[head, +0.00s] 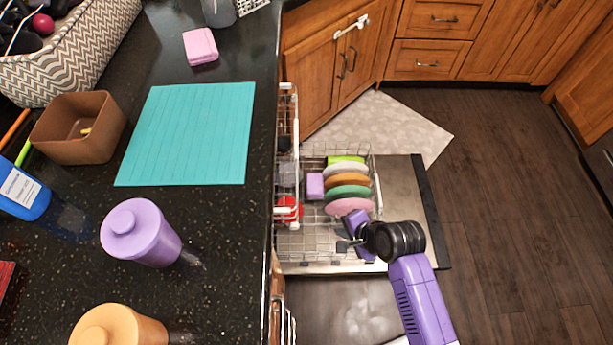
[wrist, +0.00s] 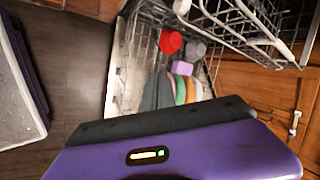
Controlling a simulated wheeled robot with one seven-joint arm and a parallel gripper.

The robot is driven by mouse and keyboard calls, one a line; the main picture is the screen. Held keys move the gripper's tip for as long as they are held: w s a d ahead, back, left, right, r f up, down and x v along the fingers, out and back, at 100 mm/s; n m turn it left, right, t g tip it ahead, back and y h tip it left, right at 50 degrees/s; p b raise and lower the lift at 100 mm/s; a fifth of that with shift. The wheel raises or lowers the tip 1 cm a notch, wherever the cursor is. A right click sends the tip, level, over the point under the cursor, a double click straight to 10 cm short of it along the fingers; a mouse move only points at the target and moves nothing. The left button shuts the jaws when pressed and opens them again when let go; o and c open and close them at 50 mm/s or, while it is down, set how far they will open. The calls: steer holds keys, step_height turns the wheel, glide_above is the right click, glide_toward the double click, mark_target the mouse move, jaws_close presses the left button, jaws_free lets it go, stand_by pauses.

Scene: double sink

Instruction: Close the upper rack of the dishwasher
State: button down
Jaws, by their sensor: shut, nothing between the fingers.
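The dishwasher's upper rack (head: 287,120) is a wire rack with a white edge. In the head view it sticks out a little past the counter edge. In the wrist view the upper rack (wrist: 245,25) is at the upper right, above the lower rack. My gripper (head: 345,244) is shut and empty, over the near part of the lower rack (head: 315,240) and to the right of the upper rack, apart from it in the picture. Its grey fingers (wrist: 158,92) show in the wrist view. The upper rack's inner part is hidden under the counter.
The lower rack is pulled out over the open dishwasher door (head: 405,190). It holds several coloured plates (head: 347,192), a purple block (head: 315,186) and a red item (head: 288,209). The black counter (head: 225,255) borders the rack on the left. Floor (head: 520,230) on the right is clear.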

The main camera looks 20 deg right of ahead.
steer(key=w+d+r+m+g+y+p, duration=0.2)
steer(key=w+r+m+g+p, duration=0.3)
steer(key=w+r, duration=0.75)
steer(key=w+a+f+b, duration=0.1)
steer(key=a+f, duration=0.6)
steer(key=shift+a+m+t, duration=0.2)
steer(key=shift+m+t, duration=0.1)
steer(key=shift+m, duration=0.1)
steer(key=shift+f, duration=0.1)
steer(key=w+a, duration=0.2)
steer(key=a, duration=0.6)
steer(key=shift+w, duration=0.3)
